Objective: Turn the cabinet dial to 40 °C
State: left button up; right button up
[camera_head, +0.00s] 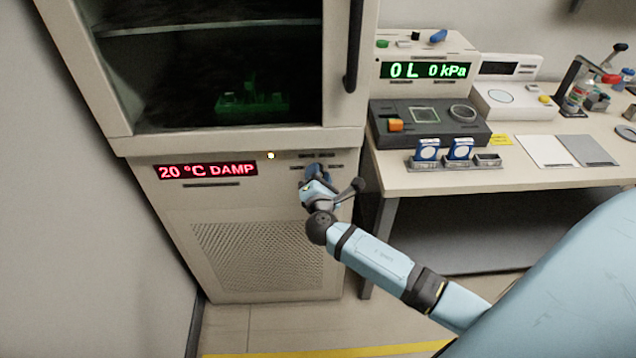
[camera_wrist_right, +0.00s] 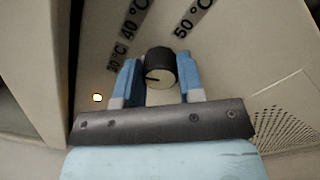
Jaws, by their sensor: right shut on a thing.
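The cabinet (camera_head: 255,225) stands at the left, and its red display (camera_head: 208,171) reads "20 °C DAMP". In the right wrist view the dark round dial (camera_wrist_right: 160,62) with a paler face sits between the two blue fingers of my right gripper (camera_wrist_right: 160,76), which is shut on it. A thin mark on the dial face runs toward the left finger. A 40 °C label (camera_wrist_right: 134,20) and a 50 °C label (camera_wrist_right: 193,18) show beyond the dial; a third label is partly hidden by the left finger. In the head view my right gripper (camera_head: 316,174) covers the dial.
A small lit lamp (camera_head: 270,155) is beside the display. The cabinet's dark window is above, with a black handle (camera_head: 354,45) at its right. A bench (camera_head: 420,182) on the right carries instruments, including a green display (camera_head: 425,70) reading "0 L 0 kPa".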

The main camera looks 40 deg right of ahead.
pick_arm(q)
jog(key=b, duration=0.2)
jog(key=f+b, duration=0.1)
jog(key=b, duration=0.2)
jog(key=f+t+b, duration=0.1)
jog(key=b, duration=0.1)
jog(key=shift+w+d+f+m, duration=0.25)
jog(key=shift+w+d+m, duration=0.05)
jog(key=shift+w+d, duration=0.1)
pick_arm(e)
jog(key=m, duration=0.9)
jog(key=shift+f, duration=0.1)
pick_arm(q)
jog(key=shift+f, duration=0.1)
pick_arm(e)
jog(key=o, duration=0.9)
pick_arm(q)
jog(key=shift+s, duration=0.15)
pick_arm(e)
jog(key=shift+s, duration=0.1)
